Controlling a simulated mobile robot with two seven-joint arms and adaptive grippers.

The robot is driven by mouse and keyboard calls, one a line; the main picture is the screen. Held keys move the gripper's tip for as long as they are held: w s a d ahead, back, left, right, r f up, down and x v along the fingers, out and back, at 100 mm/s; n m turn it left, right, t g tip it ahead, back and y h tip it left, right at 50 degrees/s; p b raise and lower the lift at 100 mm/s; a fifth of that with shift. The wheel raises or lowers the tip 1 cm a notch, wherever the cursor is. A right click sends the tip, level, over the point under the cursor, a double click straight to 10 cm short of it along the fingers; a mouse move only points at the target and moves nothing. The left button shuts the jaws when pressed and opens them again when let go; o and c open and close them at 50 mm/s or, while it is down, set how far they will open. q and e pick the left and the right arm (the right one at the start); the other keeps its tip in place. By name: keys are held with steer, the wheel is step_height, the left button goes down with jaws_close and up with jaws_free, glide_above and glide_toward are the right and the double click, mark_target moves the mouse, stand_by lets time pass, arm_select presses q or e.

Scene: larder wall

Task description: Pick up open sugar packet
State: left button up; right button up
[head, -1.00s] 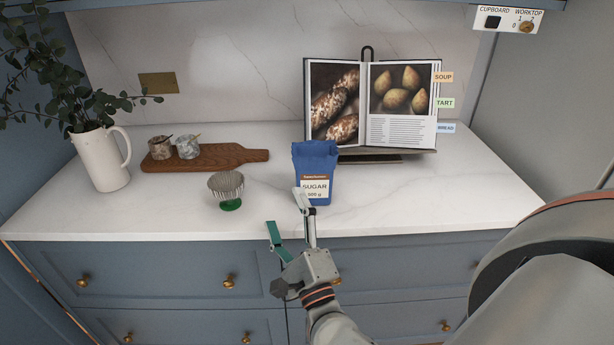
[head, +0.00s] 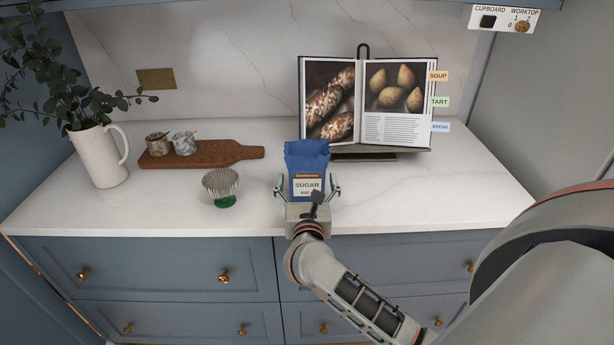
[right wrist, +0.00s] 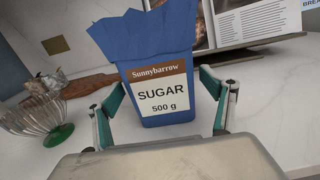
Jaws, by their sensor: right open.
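The blue sugar packet (head: 307,163) stands upright on the white worktop, its top crumpled and open. Its label reads "SUGAR 500 g". In the right wrist view the packet (right wrist: 150,65) stands straight ahead. My right gripper (head: 307,188) is open in front of it, with one finger on each side of the packet's lower part. In the right wrist view a gap shows between each finger and the packet, and the gripper (right wrist: 163,115) does not grip it. The packet's base is partly hidden by the gripper in the head view. My left gripper is not in view.
A cookbook on a stand (head: 368,100) is behind the packet. A white jug (head: 97,158) stands far left. Worktop on the right is clear.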

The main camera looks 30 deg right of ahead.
steer(key=shift+x, duration=0.85)
steer(key=c, duration=1.4)
steer(key=shift+r, duration=0.1)
steer(key=shift+c, duration=0.8)
